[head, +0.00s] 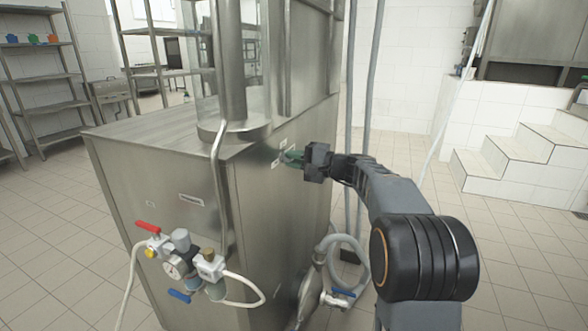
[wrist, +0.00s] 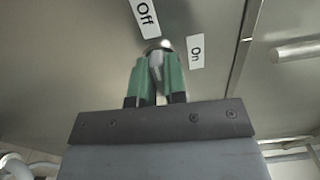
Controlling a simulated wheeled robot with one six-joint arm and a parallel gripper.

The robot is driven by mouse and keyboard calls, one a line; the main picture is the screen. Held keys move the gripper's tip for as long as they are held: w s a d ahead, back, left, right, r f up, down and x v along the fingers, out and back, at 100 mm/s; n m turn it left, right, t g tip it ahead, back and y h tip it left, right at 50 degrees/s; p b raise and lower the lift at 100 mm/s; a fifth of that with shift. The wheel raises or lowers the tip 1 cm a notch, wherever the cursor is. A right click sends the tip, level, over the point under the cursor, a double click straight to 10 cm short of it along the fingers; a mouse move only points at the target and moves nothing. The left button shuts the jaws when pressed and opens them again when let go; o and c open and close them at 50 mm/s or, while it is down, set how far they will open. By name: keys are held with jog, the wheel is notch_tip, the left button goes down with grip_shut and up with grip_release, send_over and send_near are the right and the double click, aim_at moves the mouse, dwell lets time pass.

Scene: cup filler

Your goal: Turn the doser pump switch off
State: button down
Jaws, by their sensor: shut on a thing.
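The doser pump switch (wrist: 155,58) is a small metal lever on a round base on the steel cabinet wall, seen in the wrist view. A white "Off" label (wrist: 144,14) is above and left of it, and a white "On" label (wrist: 195,51) is to its right. My gripper (wrist: 157,68) has green fingers closed around the lever, one on each side. The fingers partly hide the lever. In the head view my gripper (head: 290,157) reaches the right side face of the cabinet, near small white labels; the switch itself is too small to make out there.
The steel cabinet (head: 200,180) fills the middle. A gauge and valve set (head: 180,265) with red and blue handles is on its front. Grey hoses (head: 345,250) hang at its right. White steps (head: 515,150) stand far right, with free tiled floor (head: 505,245) before them.

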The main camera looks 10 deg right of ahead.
jog(key=shift+n+b, duration=0.45)
jog(key=shift+n, duration=0.05)
jog(key=c, duration=1.2)
grip_release()
jog(key=shift+o, duration=0.2)
jog(key=shift+s+d, duration=0.1)
jog(key=p+v, duration=0.3)
jog(key=v, duration=1)
jog(key=shift+s+d, duration=0.25)
jog(key=shift+d, duration=0.05)
